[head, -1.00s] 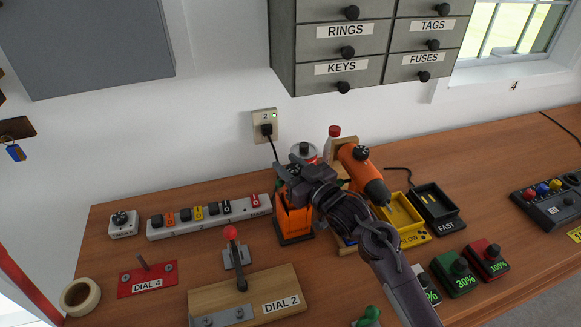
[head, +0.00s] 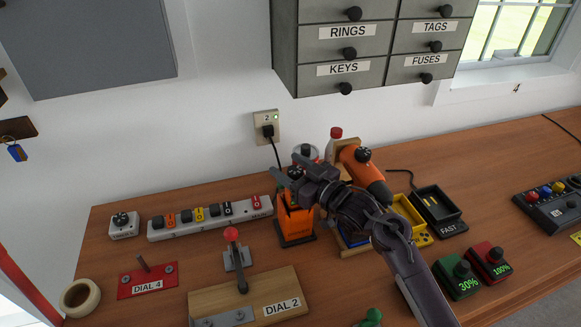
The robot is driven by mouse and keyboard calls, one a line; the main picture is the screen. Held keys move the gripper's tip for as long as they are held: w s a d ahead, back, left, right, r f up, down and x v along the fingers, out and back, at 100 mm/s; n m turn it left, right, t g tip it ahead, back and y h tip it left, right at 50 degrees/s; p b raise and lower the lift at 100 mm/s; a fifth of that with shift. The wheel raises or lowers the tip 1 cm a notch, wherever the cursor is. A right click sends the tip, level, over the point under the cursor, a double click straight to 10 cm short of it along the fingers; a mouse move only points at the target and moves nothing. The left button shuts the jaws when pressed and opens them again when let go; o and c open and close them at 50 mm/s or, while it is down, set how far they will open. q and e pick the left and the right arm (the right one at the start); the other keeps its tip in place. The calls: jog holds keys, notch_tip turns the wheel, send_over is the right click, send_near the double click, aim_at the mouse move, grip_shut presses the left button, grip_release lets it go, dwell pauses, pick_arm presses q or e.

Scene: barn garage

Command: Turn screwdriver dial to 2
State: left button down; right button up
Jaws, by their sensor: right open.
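An orange power tool (head: 369,172), which looks like the screwdriver, rests against a wooden stand at the back of the bench. A black dial (head: 363,155) sits on its upper side; its setting is too small to read. An orange block on a black base (head: 295,226) stands to its left; its top is hidden by my gripper. My right gripper (head: 276,183) is open and empty, with its fingers pointing left above the orange block. It is left of the dial and apart from it. My left gripper is not in view.
A power strip (head: 210,219) and a lever on the DIAL 2 board (head: 258,293) are at the left. A yellow tray (head: 417,232), a FAST charger (head: 437,208) and 30% (head: 460,283) and 100% (head: 490,265) boxes are at the right. Drawers (head: 350,52) hang above.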

aim_at(300, 175)
jog(key=shift+s+d+f, duration=0.15)
jog(key=shift+d, duration=0.1)
jog(key=b+v, duration=0.2)
jog(key=v, duration=0.4)
jog(key=shift+s+d+b, duration=0.1)
jog(key=shift+b, duration=0.25)
jog(key=shift+s+d, duration=0.2)
jog(key=shift+s, duration=0.05)
jog(key=shift+a, duration=0.1)
jog(key=shift+c, duration=0.3)
